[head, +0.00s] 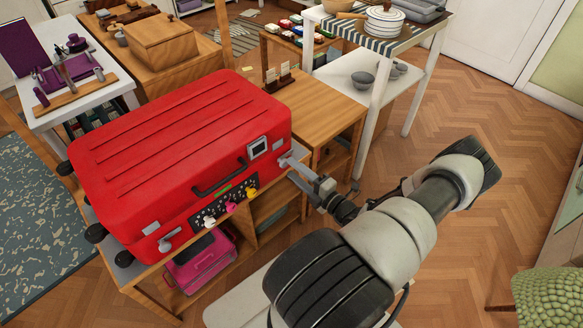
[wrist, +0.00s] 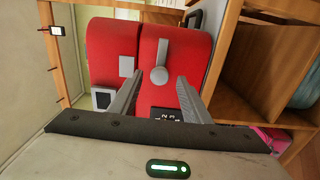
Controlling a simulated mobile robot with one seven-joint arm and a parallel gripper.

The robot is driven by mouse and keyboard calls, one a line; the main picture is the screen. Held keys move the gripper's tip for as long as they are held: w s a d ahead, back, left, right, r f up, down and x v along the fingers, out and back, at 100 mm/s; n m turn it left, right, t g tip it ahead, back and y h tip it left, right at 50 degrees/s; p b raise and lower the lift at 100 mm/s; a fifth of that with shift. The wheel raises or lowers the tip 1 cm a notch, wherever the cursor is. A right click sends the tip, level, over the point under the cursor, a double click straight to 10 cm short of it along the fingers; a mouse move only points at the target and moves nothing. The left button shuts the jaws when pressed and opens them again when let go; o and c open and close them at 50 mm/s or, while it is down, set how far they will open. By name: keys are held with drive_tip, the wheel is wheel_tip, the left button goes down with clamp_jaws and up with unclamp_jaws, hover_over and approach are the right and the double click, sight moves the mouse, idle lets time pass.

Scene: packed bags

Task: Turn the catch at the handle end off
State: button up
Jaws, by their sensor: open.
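A red ribbed suitcase (head: 180,140) lies on a wooden shelf unit. A grey catch (head: 285,161) is at its right end, away from the black wheels. In the wrist view this catch (wrist: 159,76) has a round pivot and a flat lever pointing up, tilted slightly right. My gripper (head: 312,180) is just off that end. In the wrist view my gripper (wrist: 160,77) is open, with the pivot showing between its fingertips. I cannot tell whether the fingers touch it. Another grey catch (head: 168,241) is near the wheel end.
A black carry handle (head: 219,177) and coloured knobs (head: 231,206) are on the suitcase's front. A pink case (head: 200,264) stands on the shelf below. A wooden cabinet (head: 325,110) stands behind the right end. Floor is open at right.

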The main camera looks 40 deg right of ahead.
drive_tip(key=s+d, duration=0.1)
drive_tip(key=s, duration=1.4)
drive_tip(key=shift+p, duration=0.45)
drive_tip(key=shift+d, duration=0.1)
